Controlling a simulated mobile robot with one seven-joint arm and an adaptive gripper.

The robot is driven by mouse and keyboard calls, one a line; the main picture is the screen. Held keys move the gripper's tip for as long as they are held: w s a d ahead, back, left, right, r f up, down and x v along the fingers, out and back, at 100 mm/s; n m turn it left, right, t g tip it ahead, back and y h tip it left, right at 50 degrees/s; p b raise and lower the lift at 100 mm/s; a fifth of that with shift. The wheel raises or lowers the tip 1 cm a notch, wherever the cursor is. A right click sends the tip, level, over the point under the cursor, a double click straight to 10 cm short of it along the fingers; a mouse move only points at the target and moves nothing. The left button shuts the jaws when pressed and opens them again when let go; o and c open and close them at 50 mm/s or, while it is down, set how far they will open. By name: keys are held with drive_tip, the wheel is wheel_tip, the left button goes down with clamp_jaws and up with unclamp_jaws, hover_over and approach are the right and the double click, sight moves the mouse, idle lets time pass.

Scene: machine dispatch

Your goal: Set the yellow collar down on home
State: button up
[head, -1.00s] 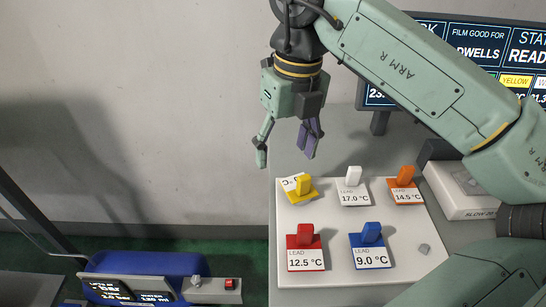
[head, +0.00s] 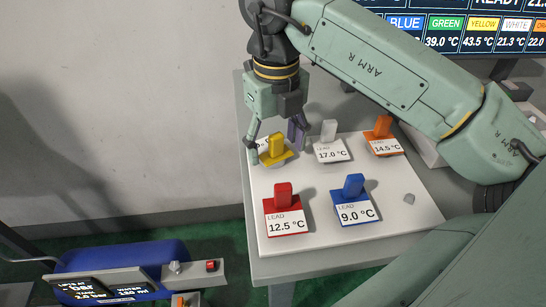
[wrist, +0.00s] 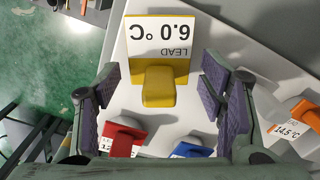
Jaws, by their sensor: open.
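The yellow collar (head: 277,146) stands at the back left of the white board (head: 300,238), its tab upright. In the wrist view the yellow collar (wrist: 159,86) carries a label reading 6.0 °C with LEAD, upside down. My gripper (head: 276,142) is open, with its fingers spread on either side of the yellow tab and apart from it. In the wrist view my gripper (wrist: 157,92) shows both purple finger pads clear of the tab. No spot marked home can be made out.
Red (head: 284,209), blue (head: 354,200), white (head: 330,141) and orange (head: 384,136) collars stand on the same board. A blue machine (head: 130,268) with a display stands low at the left. A screen (head: 470,32) is at the back right.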

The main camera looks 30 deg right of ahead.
drive_tip(key=shift+f, duration=0.5)
drive_tip(key=shift+r, duration=0.1)
drive_tip(key=shift+c, duration=0.5)
